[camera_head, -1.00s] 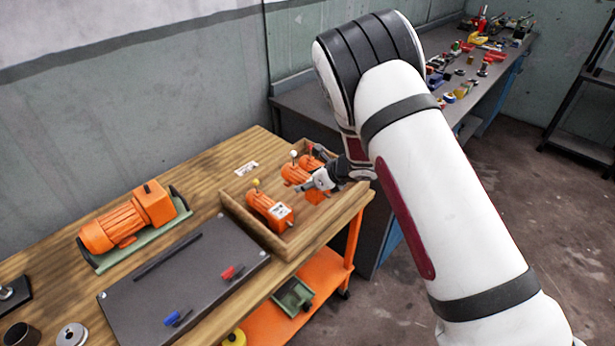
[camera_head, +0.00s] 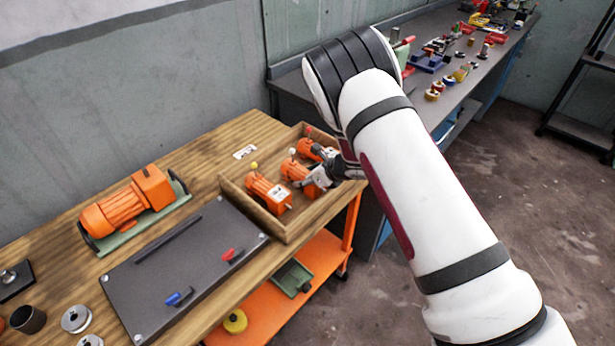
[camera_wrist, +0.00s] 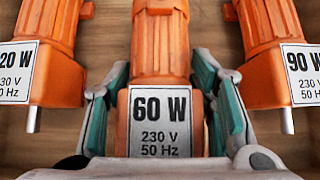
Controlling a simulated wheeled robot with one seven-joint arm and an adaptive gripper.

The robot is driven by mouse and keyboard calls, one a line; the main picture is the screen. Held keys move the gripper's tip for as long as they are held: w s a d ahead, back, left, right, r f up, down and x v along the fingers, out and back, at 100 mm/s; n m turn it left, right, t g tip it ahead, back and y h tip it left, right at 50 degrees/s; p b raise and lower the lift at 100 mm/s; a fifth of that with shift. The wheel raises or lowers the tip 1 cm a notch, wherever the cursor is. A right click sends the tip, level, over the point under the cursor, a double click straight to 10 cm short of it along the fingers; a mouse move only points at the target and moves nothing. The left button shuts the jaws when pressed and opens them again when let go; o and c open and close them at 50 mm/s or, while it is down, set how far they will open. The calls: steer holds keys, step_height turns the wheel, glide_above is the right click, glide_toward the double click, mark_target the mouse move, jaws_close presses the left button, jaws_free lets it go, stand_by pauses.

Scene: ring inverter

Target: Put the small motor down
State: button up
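The small motor (camera_wrist: 160,120), orange with a "60 W" label, stands between the two teal-padded fingers of my gripper (camera_wrist: 163,75) in the wrist view. The fingers flank it closely on both sides and look shut on it. In the head view the same motor (camera_head: 294,170), with a white knob, is inside the wooden tray (camera_head: 283,231), between two other orange motors. My gripper (camera_head: 318,178) reaches it from the right. Whether its underside touches the tray floor is hidden.
A motor with a yellow knob (camera_head: 266,192) stands left of it, and a 90 W motor (camera_wrist: 285,55) stands right of it. Tray walls surround all three. A grey panel (camera_head: 185,270) and a larger orange motor (camera_head: 120,208) are farther left on the bench.

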steer(key=shift+o, duration=1.4)
steer(key=shift+r, duration=0.15)
steer(key=v, duration=1.2)
steer(key=shift+p, duration=0.3)
